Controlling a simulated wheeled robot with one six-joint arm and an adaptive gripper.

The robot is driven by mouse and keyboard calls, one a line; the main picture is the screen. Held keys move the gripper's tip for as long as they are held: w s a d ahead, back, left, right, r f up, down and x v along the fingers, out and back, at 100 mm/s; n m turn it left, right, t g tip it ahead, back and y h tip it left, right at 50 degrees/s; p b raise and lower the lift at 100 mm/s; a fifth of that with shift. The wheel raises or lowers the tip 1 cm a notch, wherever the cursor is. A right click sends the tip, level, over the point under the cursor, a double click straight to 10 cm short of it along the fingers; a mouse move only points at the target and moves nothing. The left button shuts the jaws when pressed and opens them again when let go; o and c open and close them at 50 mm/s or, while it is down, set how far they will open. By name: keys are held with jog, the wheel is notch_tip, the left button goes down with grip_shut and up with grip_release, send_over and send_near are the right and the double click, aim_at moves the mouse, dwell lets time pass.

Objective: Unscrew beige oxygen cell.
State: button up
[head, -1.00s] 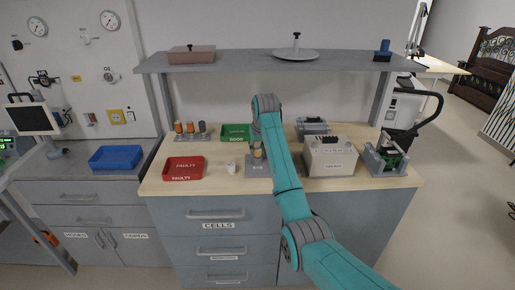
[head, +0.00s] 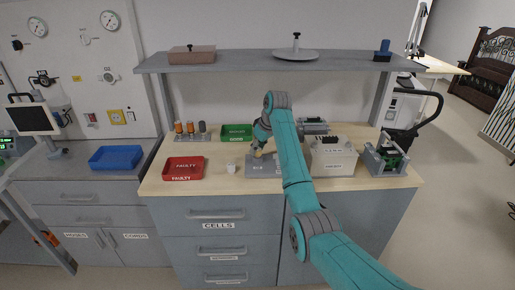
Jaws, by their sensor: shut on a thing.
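A beige cell (head: 258,154) is at the grey block (head: 265,170) in the middle of the wooden worktop. My gripper (head: 259,150) comes down on it from above, at the end of my teal arm, and is shut on it. The fingers are small in the head view and partly hidden by my wrist. I cannot tell whether the cell is still seated in the block or lifted a little from it.
A red FAULTY tray (head: 183,178) and a small white cup (head: 231,168) are to the left. A green tray (head: 237,139) and a rack of orange and grey cells (head: 190,138) stand behind. A labelled beige-grey unit (head: 333,166) is to the right. A shelf (head: 240,64) hangs above.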

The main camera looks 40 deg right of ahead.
dwell(0.3)
jog(key=n+y, duration=0.1)
jog(key=n, duration=0.1)
jog(key=shift+n, duration=0.3)
jog(key=n+g+y, duration=0.1)
jog(key=n, duration=0.2)
dwell(0.3)
jog(key=o, duration=0.9)
jog(key=shift+o, duration=0.2)
jog(key=m, duration=0.2)
jog(key=m+h, duration=0.1)
jog(key=m, duration=0.1)
jog(key=shift+a+t+h, duration=0.1)
jog(key=shift+t+h, duration=0.2)
jog(key=shift+t, duration=0.1)
jog(key=m, duration=0.2)
jog(key=m+h, duration=0.1)
jog(key=m, duration=0.1)
jog(key=shift+m+h, duration=0.3)
